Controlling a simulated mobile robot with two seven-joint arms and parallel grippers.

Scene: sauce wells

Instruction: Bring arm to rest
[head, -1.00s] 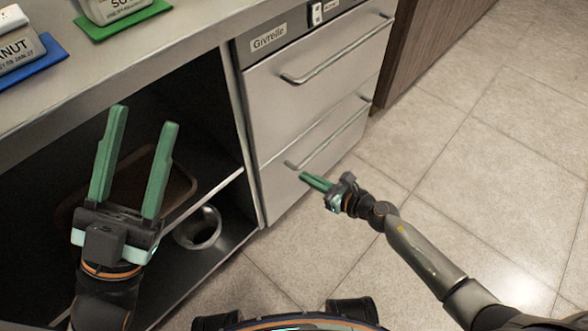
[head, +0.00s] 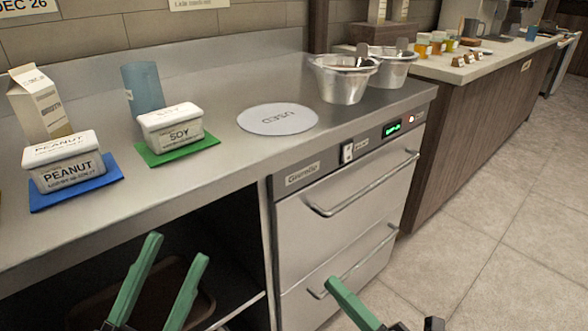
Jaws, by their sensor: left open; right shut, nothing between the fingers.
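My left gripper (head: 174,247) is open and empty at the bottom of the head view, in front of the dark open shelf under the counter. Its two green fingers point up and stand apart. My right gripper (head: 336,290) is at the bottom edge, in front of the lower drawer, with its green fingers together and nothing visible in them. Most of both arms is below the picture.
A peanut tub (head: 66,170) on a blue mat (head: 112,178), a soy tub (head: 171,131) on a green mat (head: 205,142), a carton (head: 40,98), a blue cup (head: 142,88), a round "USED" mat (head: 277,119) and metal pots (head: 343,84) occupy the steel counter. Open floor (head: 450,260) lies right.

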